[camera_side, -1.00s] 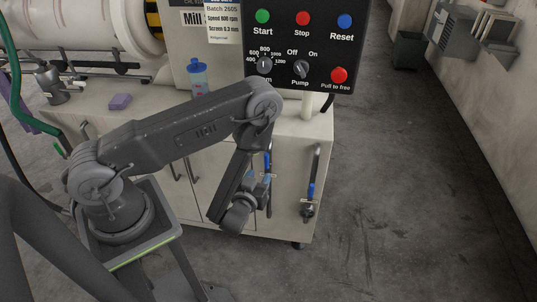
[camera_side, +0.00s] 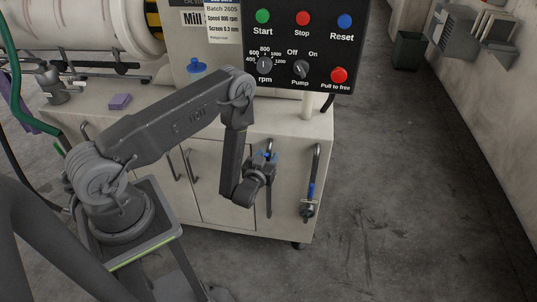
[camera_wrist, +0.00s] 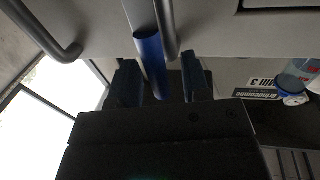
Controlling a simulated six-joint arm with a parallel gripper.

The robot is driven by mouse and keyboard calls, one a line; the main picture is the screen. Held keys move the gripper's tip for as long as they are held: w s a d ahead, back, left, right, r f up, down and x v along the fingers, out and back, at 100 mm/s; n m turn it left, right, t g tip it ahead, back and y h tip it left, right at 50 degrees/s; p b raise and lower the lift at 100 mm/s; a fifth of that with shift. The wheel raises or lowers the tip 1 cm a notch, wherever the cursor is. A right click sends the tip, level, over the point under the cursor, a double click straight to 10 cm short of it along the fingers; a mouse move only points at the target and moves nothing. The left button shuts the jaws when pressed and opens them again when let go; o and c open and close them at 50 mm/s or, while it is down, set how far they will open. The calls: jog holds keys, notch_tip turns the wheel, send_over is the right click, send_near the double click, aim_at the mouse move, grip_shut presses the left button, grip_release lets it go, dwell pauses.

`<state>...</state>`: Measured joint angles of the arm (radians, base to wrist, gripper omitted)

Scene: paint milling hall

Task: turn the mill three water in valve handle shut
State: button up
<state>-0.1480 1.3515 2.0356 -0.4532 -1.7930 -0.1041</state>
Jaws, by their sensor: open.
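A blue valve handle (camera_wrist: 149,48) on a pipe stands between my gripper's fingers (camera_wrist: 160,82) in the wrist view. The gripper is open, with a finger on each side of the handle; I cannot tell whether either touches it. In the side view my gripper (camera_side: 265,163) is at the cabinet front, hiding most of this handle. A second blue valve handle (camera_side: 311,191) hangs in line with its vertical pipe on the right part of the cabinet. I cannot read which valve belongs to mill three.
The control panel (camera_side: 300,45) overhangs the cabinet (camera_side: 215,215). Grey door handles (camera_side: 191,166) stick out left of my gripper.

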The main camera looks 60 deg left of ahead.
jog(key=shift+x, duration=0.85)
grip_shut()
